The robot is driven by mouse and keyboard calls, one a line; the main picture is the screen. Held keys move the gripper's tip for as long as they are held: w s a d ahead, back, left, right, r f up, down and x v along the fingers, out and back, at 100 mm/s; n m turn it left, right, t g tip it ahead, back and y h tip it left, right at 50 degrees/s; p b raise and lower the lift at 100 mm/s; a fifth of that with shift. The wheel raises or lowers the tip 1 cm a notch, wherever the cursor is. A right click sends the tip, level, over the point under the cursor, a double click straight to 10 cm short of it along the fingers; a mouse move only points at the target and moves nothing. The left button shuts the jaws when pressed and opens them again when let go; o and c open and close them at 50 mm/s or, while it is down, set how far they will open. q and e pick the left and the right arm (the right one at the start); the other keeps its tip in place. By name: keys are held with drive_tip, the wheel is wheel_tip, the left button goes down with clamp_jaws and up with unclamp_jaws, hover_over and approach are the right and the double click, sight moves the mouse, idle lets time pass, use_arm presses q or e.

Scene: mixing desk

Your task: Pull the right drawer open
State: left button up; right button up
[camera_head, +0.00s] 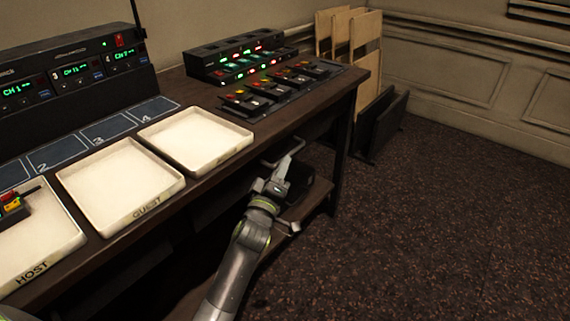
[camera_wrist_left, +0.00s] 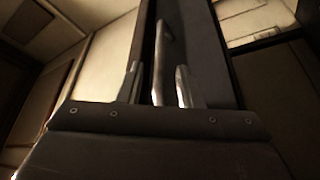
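My left gripper (camera_head: 282,166) is under the right-hand part of the desk's front edge, with its arm coming up from below. In the left wrist view its two fingers (camera_wrist_left: 158,88) stand apart, with a metal bar handle (camera_wrist_left: 161,52) between them. Gaps show on both sides of the handle, so the fingers are around it, not closed on it. The dark drawer front (camera_wrist_left: 209,55) lies behind the handle. In the head view the drawer is mostly hidden by my gripper and the desk top; I cannot tell how far it stands out. My right gripper is not in view.
The desk carries white trays marked GUEST (camera_head: 122,178) and HOST (camera_head: 38,245), another white tray (camera_head: 196,138), and a lit control panel (camera_head: 240,60). A wooden shelf (camera_head: 305,205) runs below. Panels (camera_head: 360,60) lean at the back. The dark floor (camera_head: 450,220) on the right is clear.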

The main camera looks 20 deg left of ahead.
use_arm(q)
drive_tip(key=shift+b+x, duration=0.45)
drive_tip(key=shift+x, duration=1.65)
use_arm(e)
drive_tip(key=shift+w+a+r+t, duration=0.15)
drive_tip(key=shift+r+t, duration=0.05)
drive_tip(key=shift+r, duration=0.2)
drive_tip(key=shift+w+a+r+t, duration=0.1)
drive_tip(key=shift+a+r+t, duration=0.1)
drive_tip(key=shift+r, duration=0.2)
use_arm(q)
clamp_jaws()
